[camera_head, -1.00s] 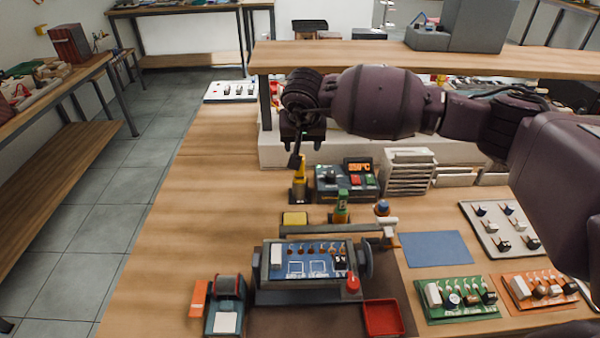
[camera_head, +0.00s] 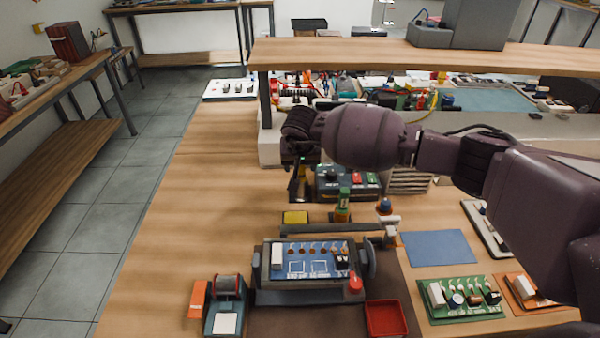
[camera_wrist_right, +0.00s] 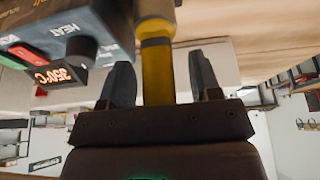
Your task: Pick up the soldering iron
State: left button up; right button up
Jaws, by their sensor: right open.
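The soldering iron has a yellow handle with a dark band, and it stands upright at the back of the bench. In the head view my right gripper (camera_head: 298,178) is over it and hides most of it. In the right wrist view the yellow handle of the soldering iron (camera_wrist_right: 157,72) lies between the two spread fingers of my right gripper (camera_wrist_right: 163,82). The gripper is open, with a gap showing on each side of the handle. The lower end of the iron is hidden. My left gripper is not in view.
The soldering station (camera_head: 345,183), with its lit display in the wrist view, stands close right of the gripper. A shelf (camera_head: 420,60) spans behind. The bench's left side is clear.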

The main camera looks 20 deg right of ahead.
jog(key=shift+c, duration=0.3)
jog(key=c, duration=0.9)
jog(key=shift+o, duration=0.2)
jog(key=shift+r, duration=0.1)
notch_tip(320, 180, up, 20)
jog(key=shift+p, duration=0.3)
